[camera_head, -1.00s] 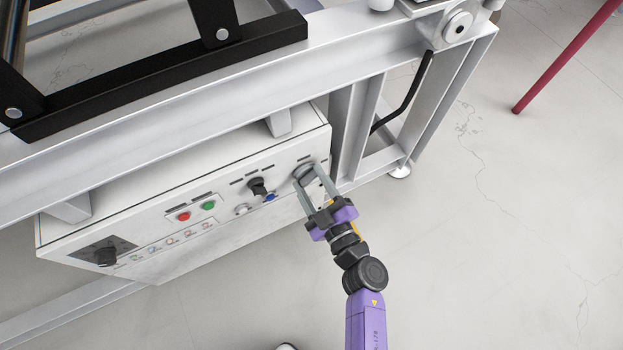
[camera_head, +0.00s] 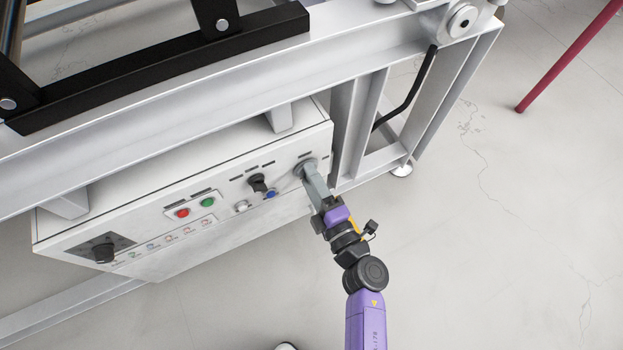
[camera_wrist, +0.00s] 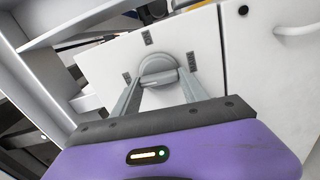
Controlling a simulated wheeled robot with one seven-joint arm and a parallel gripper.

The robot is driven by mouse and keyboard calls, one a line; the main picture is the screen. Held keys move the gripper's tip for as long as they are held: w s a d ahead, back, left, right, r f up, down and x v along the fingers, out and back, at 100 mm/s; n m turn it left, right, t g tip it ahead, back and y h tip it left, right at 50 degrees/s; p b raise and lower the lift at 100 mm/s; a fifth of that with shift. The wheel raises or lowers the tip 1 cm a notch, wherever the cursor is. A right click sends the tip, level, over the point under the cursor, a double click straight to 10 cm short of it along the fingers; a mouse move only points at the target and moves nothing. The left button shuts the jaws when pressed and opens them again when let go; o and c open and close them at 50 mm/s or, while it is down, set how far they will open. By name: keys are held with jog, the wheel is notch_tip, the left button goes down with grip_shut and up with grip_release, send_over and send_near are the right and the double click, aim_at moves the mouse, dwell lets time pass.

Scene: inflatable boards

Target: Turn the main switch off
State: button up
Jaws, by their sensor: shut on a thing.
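A round grey rotary switch (camera_head: 304,164) sits at the right end of the white control panel (camera_head: 150,260). In the wrist view the switch (camera_wrist: 157,64) has a raised grip bar and small dark labels around it. I cannot read which label it points to. My gripper (camera_head: 308,174) is shut on this switch, with one finger on each side of its bar. In the head view the fingers overlap edge-on and partly hide the switch. A black rotary knob (camera_head: 104,252) on a dark plate is at the panel's far left, apart from my gripper.
A black selector (camera_head: 257,183), a blue button (camera_head: 270,194), a red button (camera_head: 183,213) and a green button (camera_head: 208,202) lie left of my gripper. A grey frame beam (camera_head: 180,100) runs above the panel. Open floor (camera_head: 500,250) lies to the right.

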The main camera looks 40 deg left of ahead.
jog(key=shift+f+n, duration=0.1)
jog(key=shift+n, duration=0.6)
jog(key=o, duration=1.4)
jog(key=shift+p+v, duration=1.25)
jog(key=shift+v, duration=2.7)
